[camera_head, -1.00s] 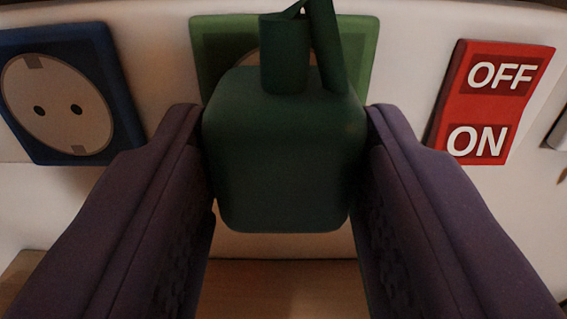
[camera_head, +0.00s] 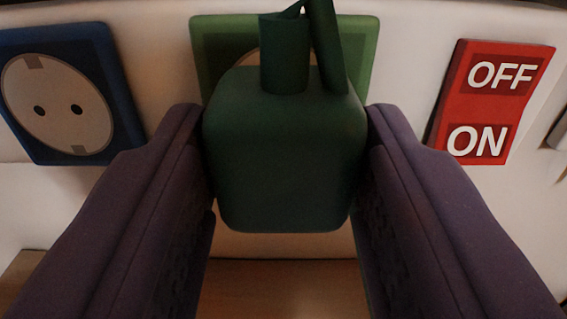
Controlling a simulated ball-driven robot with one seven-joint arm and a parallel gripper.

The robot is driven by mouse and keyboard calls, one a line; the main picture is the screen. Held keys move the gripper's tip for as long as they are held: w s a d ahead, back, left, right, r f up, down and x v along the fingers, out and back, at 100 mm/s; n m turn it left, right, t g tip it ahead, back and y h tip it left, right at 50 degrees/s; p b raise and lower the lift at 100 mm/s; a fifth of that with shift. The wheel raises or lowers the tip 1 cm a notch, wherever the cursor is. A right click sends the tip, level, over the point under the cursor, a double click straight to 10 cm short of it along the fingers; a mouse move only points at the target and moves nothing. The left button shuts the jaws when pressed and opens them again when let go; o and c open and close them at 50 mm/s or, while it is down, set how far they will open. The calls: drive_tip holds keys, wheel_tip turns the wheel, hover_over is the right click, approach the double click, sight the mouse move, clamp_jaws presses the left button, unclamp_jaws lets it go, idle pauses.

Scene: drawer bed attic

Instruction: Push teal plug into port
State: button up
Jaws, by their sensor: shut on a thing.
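The teal plug (camera_head: 285,155) is a dark, rounded block with a cable stub on its top, in the middle of the view. My gripper (camera_head: 285,135) is shut on it, one purple finger against each side. Straight behind the plug is a green-framed socket (camera_head: 214,50) on the white wall, mostly covered by the plug. The plug's front and pins are hidden, so I cannot tell whether it touches the socket. A blue-framed socket (camera_head: 68,100) with a round grey face and two holes is on the wall at left.
A red switch plate (camera_head: 489,104) marked OFF and ON is on the wall at right, close to my right finger. A wooden surface (camera_head: 285,285) lies below the wall. A partly cut-off object (camera_head: 560,132) shows at the right edge.

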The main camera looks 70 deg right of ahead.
drive_tip(key=shift+w+d, duration=0.15)
drive_tip(key=shift+d, duration=0.35)
idle(0.5)
drive_tip(key=o, duration=1.1)
drive_tip(key=shift+c, duration=0.2)
drive_tip(key=p+v, duration=0.2)
drive_tip(key=v, duration=0.5)
drive_tip(key=shift+a, duration=0.4)
